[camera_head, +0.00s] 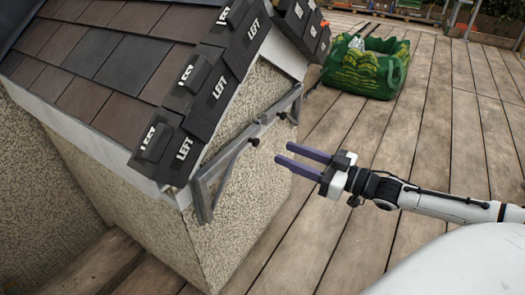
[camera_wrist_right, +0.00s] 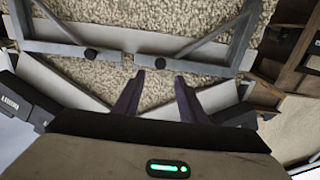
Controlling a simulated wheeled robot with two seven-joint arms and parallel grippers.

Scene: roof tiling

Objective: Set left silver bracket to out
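Two silver brackets lie along the pebbled end wall below the roof edge. The left silver bracket (camera_head: 212,176) is the nearer one, with a black knob (camera_head: 253,142) at its inner end. The other silver bracket (camera_head: 291,103) continues farther along the wall, with its own black knob (camera_head: 283,116). Both look folded close to the wall. In the right wrist view, bracket bars (camera_wrist_right: 110,38) and both knobs show ahead of the fingers. My right gripper (camera_head: 283,154) is open and empty, pointing at the wall, apparently apart from the brackets. My left gripper is not in view.
The roof (camera_head: 110,50) carries brown tiles and dark edge tiles marked LEFT (camera_head: 207,92) above the brackets. A green bag (camera_head: 365,70) stands on the plank deck (camera_head: 440,110) behind. The deck right of the wall is clear around my right arm.

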